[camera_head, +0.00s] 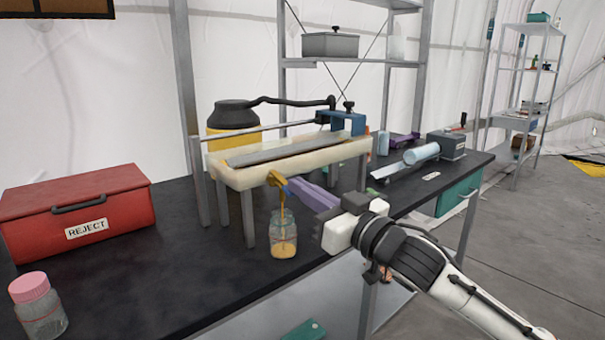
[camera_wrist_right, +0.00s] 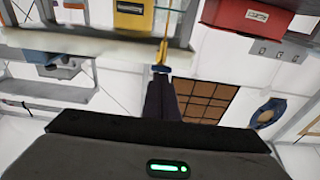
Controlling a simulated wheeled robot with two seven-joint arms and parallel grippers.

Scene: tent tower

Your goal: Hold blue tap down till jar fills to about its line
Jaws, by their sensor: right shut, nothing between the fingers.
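The blue tap (camera_head: 284,183) sits under the front edge of the pale trough (camera_head: 235,181). An amber stream (camera_head: 282,208) runs from it into the open glass jar (camera_head: 284,228) standing upright below. In the right wrist view the dark fingertips (camera_wrist_right: 161,82) meet the blue tap (camera_wrist_right: 161,69); exact contact is hard to tell. My left gripper is not in view.
A red REJECT box (camera_head: 120,205) and a pink-lidded jar (camera_head: 40,317) are on the left of the black table. A yellow container with a black lid (camera_head: 233,113) stands behind the trough. A grey device (camera_head: 446,144) is at the right.

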